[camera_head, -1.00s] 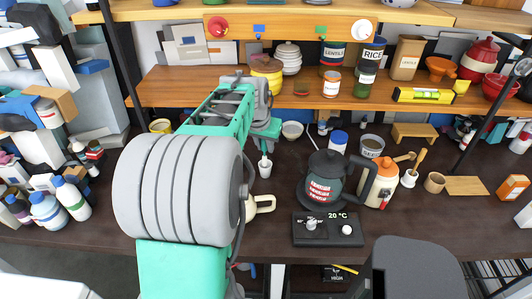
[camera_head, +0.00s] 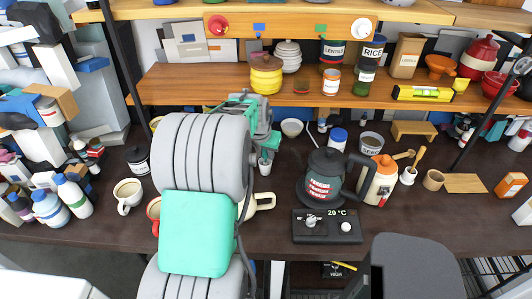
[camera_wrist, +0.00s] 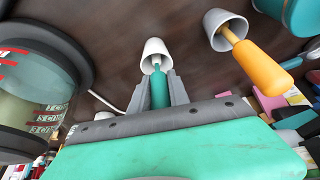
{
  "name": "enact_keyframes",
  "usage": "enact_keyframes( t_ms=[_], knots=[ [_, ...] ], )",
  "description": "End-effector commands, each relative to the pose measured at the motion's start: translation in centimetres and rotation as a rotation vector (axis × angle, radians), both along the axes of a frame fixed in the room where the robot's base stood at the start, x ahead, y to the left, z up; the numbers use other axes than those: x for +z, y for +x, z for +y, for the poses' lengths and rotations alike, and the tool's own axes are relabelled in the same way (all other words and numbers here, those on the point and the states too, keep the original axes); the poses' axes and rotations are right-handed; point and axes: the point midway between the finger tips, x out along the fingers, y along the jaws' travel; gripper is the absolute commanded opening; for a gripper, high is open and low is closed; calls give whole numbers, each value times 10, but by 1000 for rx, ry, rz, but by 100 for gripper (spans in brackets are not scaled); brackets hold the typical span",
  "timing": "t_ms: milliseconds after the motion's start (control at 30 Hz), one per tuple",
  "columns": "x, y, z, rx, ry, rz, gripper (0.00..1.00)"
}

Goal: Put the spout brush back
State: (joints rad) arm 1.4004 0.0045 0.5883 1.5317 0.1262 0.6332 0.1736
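The spout brush (camera_wrist: 159,92) has a teal handle, and its thin end runs into the mouth of a small white cup-shaped holder (camera_wrist: 154,50) in the wrist view. My gripper (camera_wrist: 161,88) has its grey fingers closed on either side of the handle, touching it. In the head view my gripper (camera_head: 266,150) is just above the holder (camera_head: 264,168), on the dark counter left of the kettle. The brush's bristle end is hidden inside the holder.
A dark kettle (camera_head: 322,176) stands close right of my gripper, by a bowl (camera_head: 292,128). A second, grey cup (camera_wrist: 223,28) holds a yellow-orange handle (camera_wrist: 262,68) nearby. A cream mug (camera_head: 128,192) and dark jar (camera_head: 139,159) stand left. The wooden shelf (camera_head: 220,92) lies behind.

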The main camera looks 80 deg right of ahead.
Motion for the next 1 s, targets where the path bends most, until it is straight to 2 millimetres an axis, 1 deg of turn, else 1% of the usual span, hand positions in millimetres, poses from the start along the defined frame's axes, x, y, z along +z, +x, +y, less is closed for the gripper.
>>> enact_keyframes(
  t_ms=[33,200,233,433,567,667,900,1000],
  knots=[
    [0,0,0,0,0,0,27],
    [0,0,0,0,0,0,40],
    [0,0,0,0,0,0,42],
    [1,0,0,0,0,0,42],
    [9,0,1,0,-2,0,42],
    [26,1,8,-1,-5,-1,42],
    [83,4,32,1,-5,-1,42],
    [101,4,40,0,-3,-1,42]
  ],
)
